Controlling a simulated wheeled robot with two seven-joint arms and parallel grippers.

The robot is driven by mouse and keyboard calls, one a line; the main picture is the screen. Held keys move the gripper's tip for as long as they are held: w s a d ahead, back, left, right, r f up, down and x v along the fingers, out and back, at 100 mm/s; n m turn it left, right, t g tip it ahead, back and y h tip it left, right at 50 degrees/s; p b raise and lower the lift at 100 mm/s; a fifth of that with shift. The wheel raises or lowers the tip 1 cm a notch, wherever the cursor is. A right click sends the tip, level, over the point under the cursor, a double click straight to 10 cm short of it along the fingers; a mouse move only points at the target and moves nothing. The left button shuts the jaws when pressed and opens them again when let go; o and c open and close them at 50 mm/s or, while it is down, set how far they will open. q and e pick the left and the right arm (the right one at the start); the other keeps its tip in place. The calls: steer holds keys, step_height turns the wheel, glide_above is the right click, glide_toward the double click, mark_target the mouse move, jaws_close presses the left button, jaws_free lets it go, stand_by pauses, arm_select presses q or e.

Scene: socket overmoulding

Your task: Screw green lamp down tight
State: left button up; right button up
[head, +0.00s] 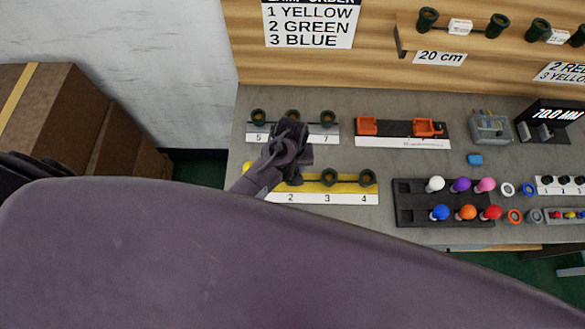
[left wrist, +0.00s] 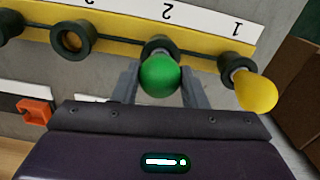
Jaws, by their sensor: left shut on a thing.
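The green lamp (left wrist: 160,76) stands at the socket marked 2 (left wrist: 158,46) on the yellow rail, between the two fingers of my left gripper (left wrist: 160,88) in the left wrist view. The fingers are closed on the lamp. How deep its base sits in the socket is hidden. In the head view my left gripper (head: 287,150) is over the yellow rail (head: 345,187) and covers the green lamp. A yellow lamp (left wrist: 255,92) sits in the socket marked 1 beside it, tilted in the picture. My right gripper is not in view.
Sockets 3 (head: 328,177) and 4 (head: 368,177) on the yellow rail are empty. A black tray (head: 404,214) holds several coloured lamps to the right. Another socket rail (head: 268,129) lies behind. Cardboard boxes (head: 50,115) stand at the left.

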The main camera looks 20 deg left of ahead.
arm_select(q)
steer(key=shift+m, duration=0.6)
steer(key=o, duration=0.5)
steer(key=shift+m, duration=0.4)
steer(key=shift+c, duration=0.2)
steer(key=o, duration=0.5)
steer(key=shift+c, duration=0.2)
